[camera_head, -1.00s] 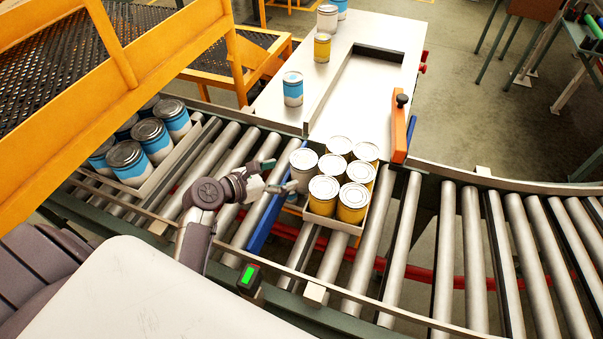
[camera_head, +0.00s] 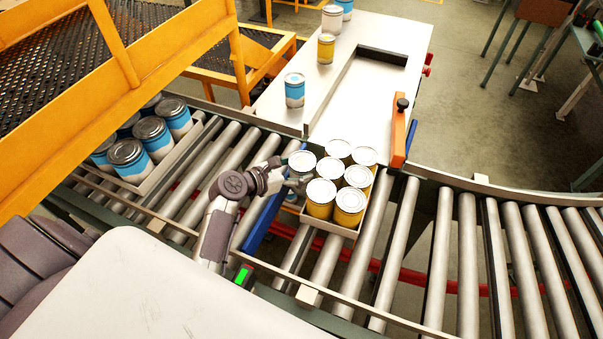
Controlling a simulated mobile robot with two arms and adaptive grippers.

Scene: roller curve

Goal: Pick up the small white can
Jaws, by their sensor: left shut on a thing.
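A small white can (camera_head: 302,162) stands upright at the left corner of a shallow tray (camera_head: 338,230) of yellow-and-white cans (camera_head: 349,207) on the roller conveyor. My left gripper (camera_head: 295,174) reaches in from the left and is shut on this white can, with its fingers around the can's side. The can's lower part is partly hidden by the fingers and the neighbouring cans. I cannot tell whether it is lifted off the tray. My right gripper is not in view.
A blue bar (camera_head: 263,222) crosses the rollers left of the tray. A tray of blue-and-white cans (camera_head: 157,138) stands further left. The metal table (camera_head: 280,95) behind holds a blue can (camera_head: 294,90), a yellow can (camera_head: 326,48) and another white can (camera_head: 332,18). The rollers at right are empty.

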